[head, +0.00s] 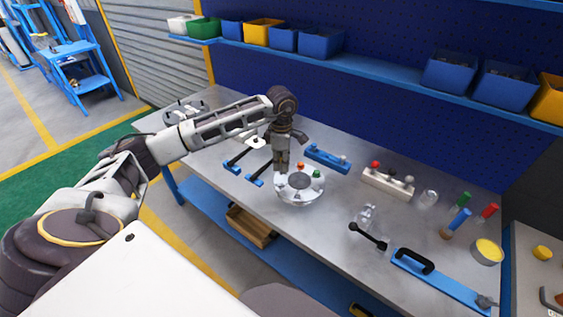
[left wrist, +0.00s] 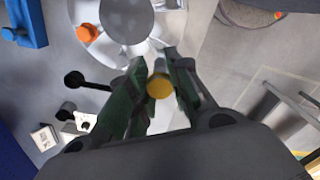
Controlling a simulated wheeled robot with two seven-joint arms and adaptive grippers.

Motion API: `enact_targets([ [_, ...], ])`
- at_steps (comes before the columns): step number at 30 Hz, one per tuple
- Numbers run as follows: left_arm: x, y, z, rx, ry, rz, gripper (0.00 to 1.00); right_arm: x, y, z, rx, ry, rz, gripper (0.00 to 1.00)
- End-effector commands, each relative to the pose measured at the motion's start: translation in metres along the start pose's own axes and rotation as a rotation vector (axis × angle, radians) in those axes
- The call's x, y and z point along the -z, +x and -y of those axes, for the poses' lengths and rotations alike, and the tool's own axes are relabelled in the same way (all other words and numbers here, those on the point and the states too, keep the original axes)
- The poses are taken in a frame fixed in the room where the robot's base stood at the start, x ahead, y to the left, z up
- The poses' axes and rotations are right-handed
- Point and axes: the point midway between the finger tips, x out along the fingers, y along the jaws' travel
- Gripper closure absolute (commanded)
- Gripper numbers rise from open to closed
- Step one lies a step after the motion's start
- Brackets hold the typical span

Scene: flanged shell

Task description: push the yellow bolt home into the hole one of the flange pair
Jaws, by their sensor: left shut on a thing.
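The flange pair (head: 300,193) is a round, pale metal shell on the bench, with a grey disc in its middle. Orange and green bolt heads show on its rim in the head view. In the left wrist view the flange (left wrist: 150,40) is at the top, with an orange bolt head (left wrist: 86,32) on it. My left gripper (head: 281,168) points down at the flange's left edge. In the left wrist view its green fingertips are closed on the yellow bolt (left wrist: 159,87), whose round head faces the camera. My right gripper is out of view.
A blue holder (head: 326,158) and a white holder with coloured knobs (head: 387,183) stand behind and right of the flange. Black-handled tools (head: 236,159) lie to its left. A clear jar (head: 366,214) and a black-handled tool (head: 368,236) are front right.

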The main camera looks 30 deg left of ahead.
Motion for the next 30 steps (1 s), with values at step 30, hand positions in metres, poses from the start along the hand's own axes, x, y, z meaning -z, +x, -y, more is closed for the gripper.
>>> enact_targets([
  [30,0.0,0.05,0.0,0.001,0.0,0.0,1.0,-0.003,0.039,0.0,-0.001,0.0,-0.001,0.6],
])
